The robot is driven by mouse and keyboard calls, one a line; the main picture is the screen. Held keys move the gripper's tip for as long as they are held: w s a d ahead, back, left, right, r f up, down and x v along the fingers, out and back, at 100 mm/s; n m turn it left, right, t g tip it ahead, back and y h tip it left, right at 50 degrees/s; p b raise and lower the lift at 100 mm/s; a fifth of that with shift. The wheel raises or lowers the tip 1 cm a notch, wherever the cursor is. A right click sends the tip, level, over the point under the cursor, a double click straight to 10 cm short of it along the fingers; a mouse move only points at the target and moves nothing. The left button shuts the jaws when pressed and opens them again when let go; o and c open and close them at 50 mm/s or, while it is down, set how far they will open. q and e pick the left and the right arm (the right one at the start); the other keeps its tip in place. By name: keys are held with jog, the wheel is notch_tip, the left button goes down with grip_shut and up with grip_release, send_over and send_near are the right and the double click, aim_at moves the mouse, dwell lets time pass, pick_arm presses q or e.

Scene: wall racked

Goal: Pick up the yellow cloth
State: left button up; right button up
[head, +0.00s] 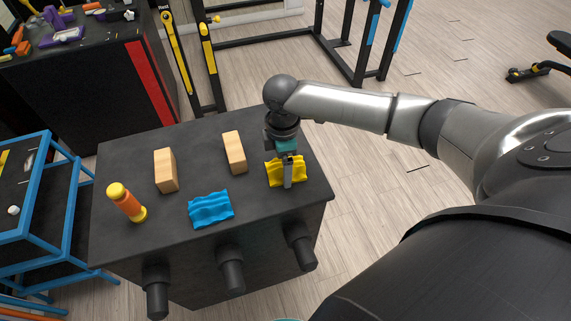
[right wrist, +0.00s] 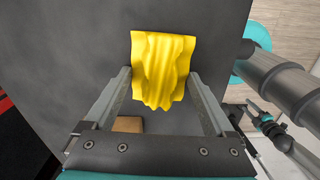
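The yellow cloth (head: 272,172) lies rumpled on the dark table top near its right end. It also shows in the right wrist view (right wrist: 163,68). My right gripper (head: 287,186) points down over the cloth, with a finger in front of it in the head view. In the right wrist view the two fingers of this gripper (right wrist: 162,72) are spread apart, with the cloth between and past their tips. I cannot tell whether they touch it. My left gripper is not in the head view; a teal and dark part at the right wrist view's lower right may be it, too small to read.
A blue cloth (head: 211,210), two wooden blocks (head: 166,170) (head: 235,152) and an orange and yellow cylinder (head: 127,203) stand or lie on the table (head: 210,133). Dark cylinders (head: 231,268) stick out from its front. A blue-framed rack (head: 47,232) is at left.

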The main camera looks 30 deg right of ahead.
jog(key=c, duration=0.9)
jog(key=shift+r, duration=0.1)
notch_tip(320, 180, up, 20)
jog(key=p, duration=0.3)
jog(key=shift+p, duration=0.4)
jog(key=o, duration=0.9)
jog(key=c, duration=0.7)
